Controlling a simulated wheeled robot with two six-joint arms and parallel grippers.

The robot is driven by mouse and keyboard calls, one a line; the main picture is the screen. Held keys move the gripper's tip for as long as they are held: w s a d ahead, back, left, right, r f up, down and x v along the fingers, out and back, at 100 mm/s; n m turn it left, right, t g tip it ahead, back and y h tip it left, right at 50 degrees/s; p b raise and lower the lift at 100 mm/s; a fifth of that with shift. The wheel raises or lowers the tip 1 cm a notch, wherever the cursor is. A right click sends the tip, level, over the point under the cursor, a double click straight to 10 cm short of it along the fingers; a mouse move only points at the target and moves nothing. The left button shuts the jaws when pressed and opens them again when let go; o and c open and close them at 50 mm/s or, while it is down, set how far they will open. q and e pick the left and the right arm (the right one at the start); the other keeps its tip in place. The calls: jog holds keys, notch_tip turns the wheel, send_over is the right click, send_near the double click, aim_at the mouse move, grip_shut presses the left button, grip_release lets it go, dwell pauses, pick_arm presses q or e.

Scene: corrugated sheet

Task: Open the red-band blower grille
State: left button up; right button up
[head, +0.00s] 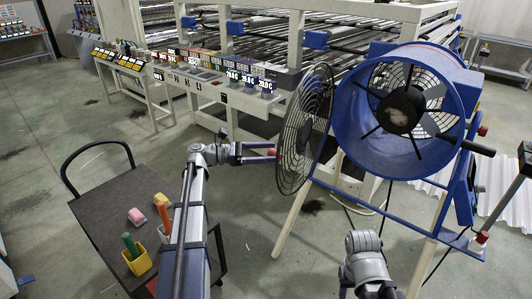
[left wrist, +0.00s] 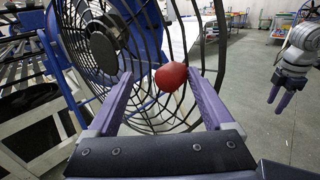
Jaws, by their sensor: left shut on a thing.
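The blue blower (head: 458,75) stands at the right on a pale wooden-looking frame, its round opening and dark fan hub facing me. Its black wire grille (head: 296,130) is swung out to the left, seen nearly edge-on and clear of the opening. My left gripper (head: 272,153) reaches in from the left and is shut on the red knob (left wrist: 172,76) at the grille's rim. In the left wrist view the knob lies between the fingertips. My right gripper (left wrist: 279,97) hangs at the right of that view, empty, its two fingers apart. I cannot make out a red band.
A control desk (head: 190,75) and a roller machine (head: 330,40) stand behind. White corrugated sheet (head: 495,190) lies at right. Floor between cart and blower is clear.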

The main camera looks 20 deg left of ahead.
pick_arm(q)
jog(key=shift+w+a, duration=0.1)
jog(key=shift+w, duration=0.15)
jog(key=v, duration=0.7)
jog(key=shift+s+a, duration=0.25)
jog(key=shift+s, duration=0.2)
